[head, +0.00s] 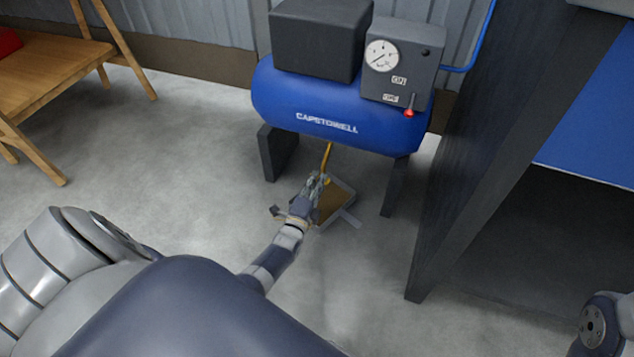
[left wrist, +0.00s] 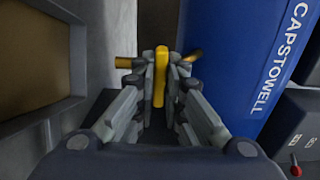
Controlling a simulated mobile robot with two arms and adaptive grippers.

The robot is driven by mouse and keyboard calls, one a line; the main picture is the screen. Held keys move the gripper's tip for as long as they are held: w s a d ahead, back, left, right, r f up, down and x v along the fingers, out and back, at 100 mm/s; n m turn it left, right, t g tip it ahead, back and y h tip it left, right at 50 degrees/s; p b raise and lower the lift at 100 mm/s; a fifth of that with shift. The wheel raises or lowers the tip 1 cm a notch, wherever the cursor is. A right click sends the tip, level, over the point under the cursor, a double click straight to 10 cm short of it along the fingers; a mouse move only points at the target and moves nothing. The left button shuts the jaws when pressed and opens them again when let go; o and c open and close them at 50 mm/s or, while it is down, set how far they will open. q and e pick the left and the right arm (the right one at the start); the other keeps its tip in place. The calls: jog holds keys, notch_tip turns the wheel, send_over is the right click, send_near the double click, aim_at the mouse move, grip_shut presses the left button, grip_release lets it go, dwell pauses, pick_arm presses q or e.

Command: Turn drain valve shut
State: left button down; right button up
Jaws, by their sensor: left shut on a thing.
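The drain valve is under a blue compressor tank (head: 275,95) lettered CAPSTOWELL. Its yellow handle (left wrist: 161,75) stands between the fingers of my left gripper (left wrist: 160,68) in the left wrist view. Brass-coloured pipe (left wrist: 125,62) shows on both sides of the fingers. In the head view a thin yellow pipe (head: 326,158) drops from the tank to my left gripper (head: 321,180), which is shut on the handle. The fingers and wrist hide most of the valve in that view. My right gripper is not in view.
A shallow tray with a brown inside and grey rim (head: 349,217) lies on the floor just under the valve. Dark tank legs (head: 394,186) stand on both sides. A dark cabinet panel (head: 480,130) is to the right, a wooden bench (head: 50,75) far left. Concrete floor is clear between.

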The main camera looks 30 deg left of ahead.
pick_arm(q)
jog(key=shift+d, duration=0.1)
jog(key=c, duration=1.7)
grip_release()
jog(key=shift+v, duration=3.75)
jog(key=shift+f, duration=0.1)
